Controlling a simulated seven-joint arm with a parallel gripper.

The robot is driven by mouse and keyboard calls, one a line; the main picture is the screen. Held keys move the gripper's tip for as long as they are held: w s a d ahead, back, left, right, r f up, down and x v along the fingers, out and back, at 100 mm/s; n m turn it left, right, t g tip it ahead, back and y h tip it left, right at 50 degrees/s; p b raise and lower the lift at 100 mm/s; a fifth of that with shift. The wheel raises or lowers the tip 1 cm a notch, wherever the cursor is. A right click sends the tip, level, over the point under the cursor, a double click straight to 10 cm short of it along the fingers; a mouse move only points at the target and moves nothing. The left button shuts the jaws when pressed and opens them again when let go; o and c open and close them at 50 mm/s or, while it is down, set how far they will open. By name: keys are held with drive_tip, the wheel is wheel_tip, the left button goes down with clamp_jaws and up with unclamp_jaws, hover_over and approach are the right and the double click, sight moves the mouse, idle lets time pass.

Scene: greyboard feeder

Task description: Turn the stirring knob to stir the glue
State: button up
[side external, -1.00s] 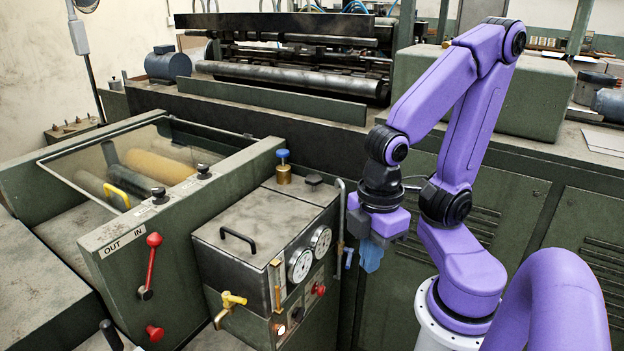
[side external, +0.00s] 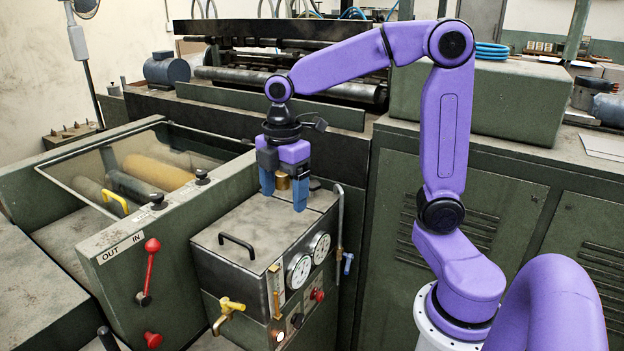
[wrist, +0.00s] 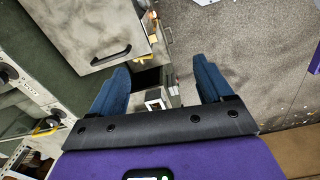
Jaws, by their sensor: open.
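The glue tank (side external: 255,228) is a grey metal box with a black handle (side external: 237,243) on its lid. It also shows in the wrist view (wrist: 85,25). A brass fitting (side external: 282,181) stands at its back; its blue top is hidden behind my gripper. Whether this is the stirring knob is not marked. A red knob (side external: 317,295) sits on the tank's front. My gripper (side external: 283,201) points down, open, over the back of the lid. The brass shows between its blue fingers, but I cannot tell whether they straddle it. In the wrist view, my gripper (wrist: 161,92) holds nothing.
The OUT/IN panel (side external: 122,248) with a red lever (side external: 151,265) stands left. Machine rollers lie behind.

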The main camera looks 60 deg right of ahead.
drive_tip(key=w+d+r+n, duration=0.2)
drive_tip(key=w+d, duration=0.8)
drive_tip(key=d, duration=0.3)
drive_tip(key=n, duration=0.3)
approach(312, 183)
wheel_tip(312, 183, down, 8)
drive_tip(key=shift+w+f, duration=0.1)
drive_tip(key=shift+f, duration=0.1)
drive_tip(key=c, duration=1.1)
